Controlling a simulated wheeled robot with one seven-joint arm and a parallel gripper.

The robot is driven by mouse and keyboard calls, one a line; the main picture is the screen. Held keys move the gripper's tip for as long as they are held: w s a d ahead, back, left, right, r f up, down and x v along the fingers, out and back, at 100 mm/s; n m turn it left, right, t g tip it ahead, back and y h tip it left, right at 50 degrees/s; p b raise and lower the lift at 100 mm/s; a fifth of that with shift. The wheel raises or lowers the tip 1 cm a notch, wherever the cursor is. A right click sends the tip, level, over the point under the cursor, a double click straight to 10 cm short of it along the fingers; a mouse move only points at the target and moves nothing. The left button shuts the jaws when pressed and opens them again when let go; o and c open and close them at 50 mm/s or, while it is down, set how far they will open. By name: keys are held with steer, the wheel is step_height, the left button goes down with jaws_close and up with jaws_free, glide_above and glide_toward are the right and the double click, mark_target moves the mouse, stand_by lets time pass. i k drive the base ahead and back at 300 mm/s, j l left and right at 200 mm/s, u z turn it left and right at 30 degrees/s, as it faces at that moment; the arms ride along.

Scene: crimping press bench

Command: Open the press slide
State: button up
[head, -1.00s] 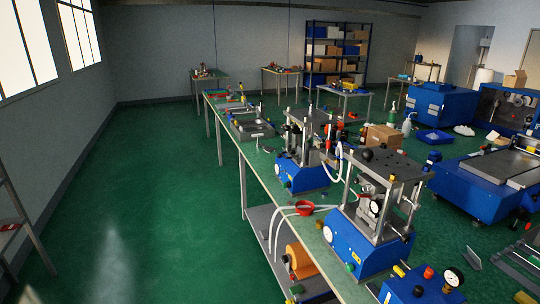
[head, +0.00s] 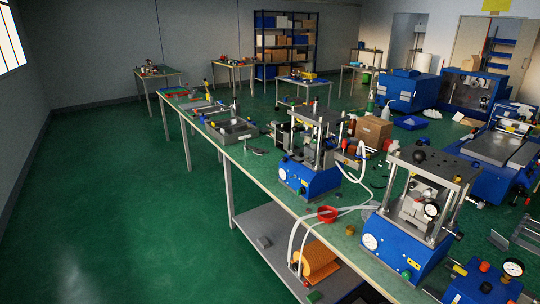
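Two blue-based presses with metal columns and top plates stand on the long bench (head: 222,166). The nearer press (head: 398,242) is at the right, with a round gauge on its front and another between its columns. The farther press (head: 308,177) stands near the middle of the view. A flat metal slide-like unit (head: 232,130) lies farther back on the bench. I cannot tell which part is the press slide, or whether it is open or shut. My gripper is not in view.
A red ring-shaped item (head: 327,214) and white hoses lie between the presses. A cardboard box (head: 373,131) stands behind the farther press. The green floor left of the bench (head: 110,220) is clear.

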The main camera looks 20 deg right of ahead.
mark_target(308, 151)
steer(key=i+j, duration=0.2)
steer(key=i, duration=0.35)
steer(key=i+j, duration=0.25)
steer(key=i, duration=0.35)
steer(key=i+j+u, duration=0.1)
steer(key=i, duration=0.45)
steer(key=i+j, duration=0.1)
steer(key=i, duration=0.5)
